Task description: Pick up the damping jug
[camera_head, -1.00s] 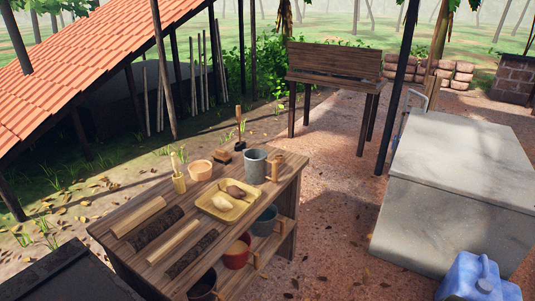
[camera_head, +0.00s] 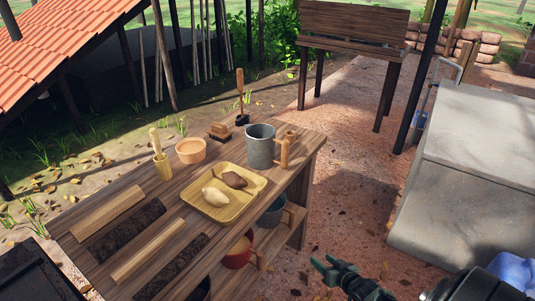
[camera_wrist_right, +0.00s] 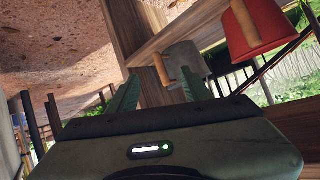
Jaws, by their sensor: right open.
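Several jugs with wooden handles are in view, and I cannot tell by looks which is the damping jug. A grey metal jug (camera_head: 260,148) stands upright on the worktable top. On the lower shelf are a grey jug (camera_head: 270,215), a red jug (camera_head: 238,254) and a dark, partly cut-off vessel (camera_head: 199,290). My right gripper (camera_head: 324,265) is open and empty, to the right of the shelf and apart from it. In the right wrist view, its fingers (camera_wrist_right: 159,86) point toward a grey jug (camera_wrist_right: 188,58), with a red jug (camera_wrist_right: 264,30) beside it. My left gripper is out of view.
The wooden worktable (camera_head: 140,192) also carries a yellow tray (camera_head: 213,212) with two lumps, flat bars, a bowl (camera_head: 190,150) and a brush. A grey block (camera_head: 475,150) and a blue container (camera_head: 514,270) are at the right. The ground between table and block is clear.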

